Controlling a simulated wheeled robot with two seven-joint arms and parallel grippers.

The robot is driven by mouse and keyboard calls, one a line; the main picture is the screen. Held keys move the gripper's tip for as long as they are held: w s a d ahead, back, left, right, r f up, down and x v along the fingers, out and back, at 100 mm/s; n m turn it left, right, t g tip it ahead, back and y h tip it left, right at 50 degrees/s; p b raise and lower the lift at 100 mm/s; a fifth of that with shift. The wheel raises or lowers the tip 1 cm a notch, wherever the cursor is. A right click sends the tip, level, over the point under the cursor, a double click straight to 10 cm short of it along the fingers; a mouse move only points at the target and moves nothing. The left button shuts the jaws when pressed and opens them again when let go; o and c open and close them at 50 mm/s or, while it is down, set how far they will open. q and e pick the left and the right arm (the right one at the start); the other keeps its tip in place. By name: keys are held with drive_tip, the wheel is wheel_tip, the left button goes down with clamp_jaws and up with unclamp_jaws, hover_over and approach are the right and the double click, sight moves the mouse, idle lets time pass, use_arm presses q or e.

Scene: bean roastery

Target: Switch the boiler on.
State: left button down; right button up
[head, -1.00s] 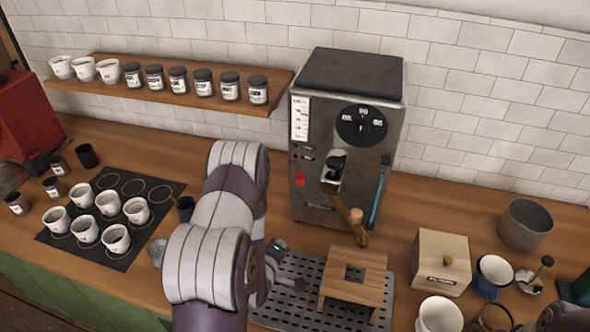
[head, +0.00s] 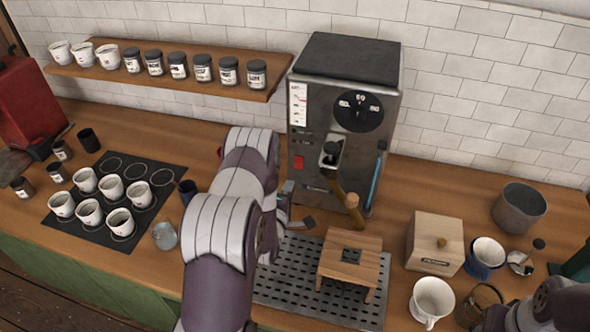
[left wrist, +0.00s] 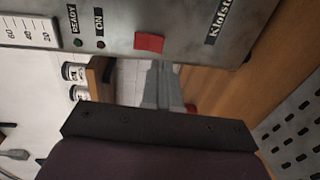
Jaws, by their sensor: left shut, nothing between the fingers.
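The boiler (head: 345,115) is a grey metal box with a dark top, a round dial and a gauge, at the back of the counter. Its red switch (head: 298,162) is on the lower left of its front, and also shows in the left wrist view (left wrist: 148,42). The READY lamp (left wrist: 79,43) and ON lamp (left wrist: 101,45) beside it look dark. My left gripper (head: 287,189) is shut and empty, just below the switch in the head view. In the left wrist view its fingertips (left wrist: 160,68) appear close to the switch; contact cannot be told. My right gripper is not visible.
A wooden stand (head: 350,259) sits on the slotted drip tray (head: 300,270) before the boiler. A wood-handled lever (head: 352,205) juts from its front. A wooden box (head: 435,242) and cups stand right; several cups are on a dark mat (head: 118,170) left.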

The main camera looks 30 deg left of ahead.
sight(298, 168)
use_arm(q)
drive_tip(key=p+x, duration=0.2)
drive_tip(key=x, duration=0.3)
drive_tip(key=shift+w+r, duration=0.1)
drive_tip(key=shift+w, duration=0.3)
drive_tip(key=shift+w+a+f, duration=0.15)
drive_tip(key=shift+w+f, duration=0.05)
drive_tip(key=shift+w, duration=0.25)
